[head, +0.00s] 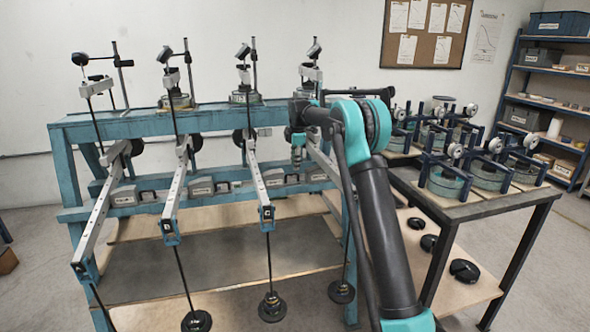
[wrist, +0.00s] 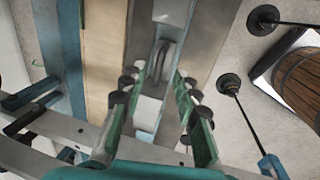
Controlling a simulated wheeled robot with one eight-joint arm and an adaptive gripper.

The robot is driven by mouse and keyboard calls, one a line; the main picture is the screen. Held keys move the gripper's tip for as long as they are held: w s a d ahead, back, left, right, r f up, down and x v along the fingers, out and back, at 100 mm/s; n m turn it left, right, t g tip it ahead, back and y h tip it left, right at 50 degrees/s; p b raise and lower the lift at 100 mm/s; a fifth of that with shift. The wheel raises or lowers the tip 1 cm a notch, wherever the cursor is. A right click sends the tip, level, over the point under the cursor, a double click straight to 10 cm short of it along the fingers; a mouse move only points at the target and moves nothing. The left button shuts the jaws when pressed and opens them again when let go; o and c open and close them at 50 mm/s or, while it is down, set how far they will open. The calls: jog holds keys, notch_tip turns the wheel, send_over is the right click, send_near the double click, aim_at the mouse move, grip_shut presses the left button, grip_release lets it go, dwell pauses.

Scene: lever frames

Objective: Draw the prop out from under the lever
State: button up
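A teal frame (head: 95,128) carries several pale lever beams, one of them a near lever (head: 178,190) sloping toward me. My gripper (head: 297,158) points down over the frame's right part, partly hidden by my arm. In the wrist view my gripper (wrist: 160,82) is open, its green-padded fingers apart. A grey loop handle (wrist: 164,62) on a pale block shows between the fingers, with no clear contact. I cannot tell for sure whether this block is the prop. Grey blocks with label plates, such as the grey block (head: 201,187), sit along the frame's rail below the levers.
Black weights, such as the middle weight (head: 271,306), hang on rods from the lever ends. A dark-topped table (head: 455,211) with several blue-framed devices stands at the right. A shelf (head: 553,88) and a cork board (head: 425,35) are behind. A barrel (wrist: 300,85) shows in the wrist view.

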notch_tip(320, 180, up, 8)
jog(key=s, duration=0.1)
jog(key=shift+s+d+f, duration=0.15)
jog(key=shift+s+d, duration=0.05)
jog(key=shift+d, duration=0.05)
